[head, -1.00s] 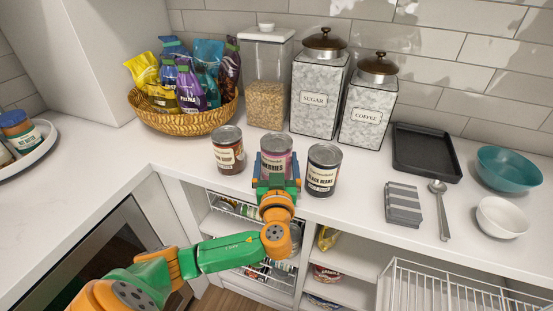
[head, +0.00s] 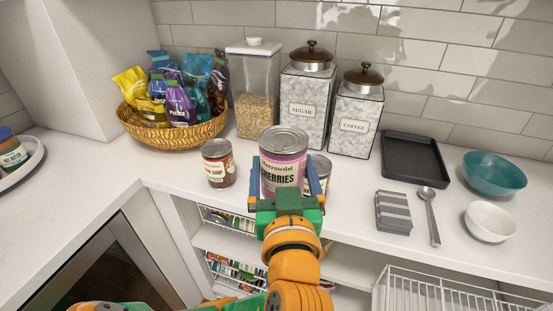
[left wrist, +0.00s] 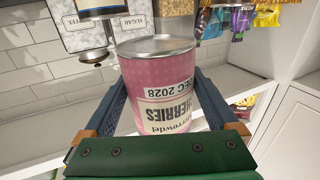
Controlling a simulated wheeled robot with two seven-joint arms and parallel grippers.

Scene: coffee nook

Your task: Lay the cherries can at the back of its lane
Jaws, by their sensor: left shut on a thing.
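The pink cherries can (head: 284,165) is upright between the fingers of my left gripper (head: 283,178), which is shut on it and holds it up near the counter's front edge. In the left wrist view the cherries can (left wrist: 158,85) fills the space between the two fingers of the left gripper (left wrist: 158,95), its label upside down. Below the counter, two wire racks (head: 228,219) hold things lying in rows; my arm hides part of them. Which lane belongs to the cherries cannot be told. My right gripper is not in view.
A soup can (head: 218,163) stands left of the held can. The black beans can (head: 319,172) stands behind it at right, partly hidden. A basket of bags (head: 190,137) and the sugar (head: 305,100) and coffee (head: 355,118) canisters stand behind. A white wire basket (head: 440,290) is at lower right.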

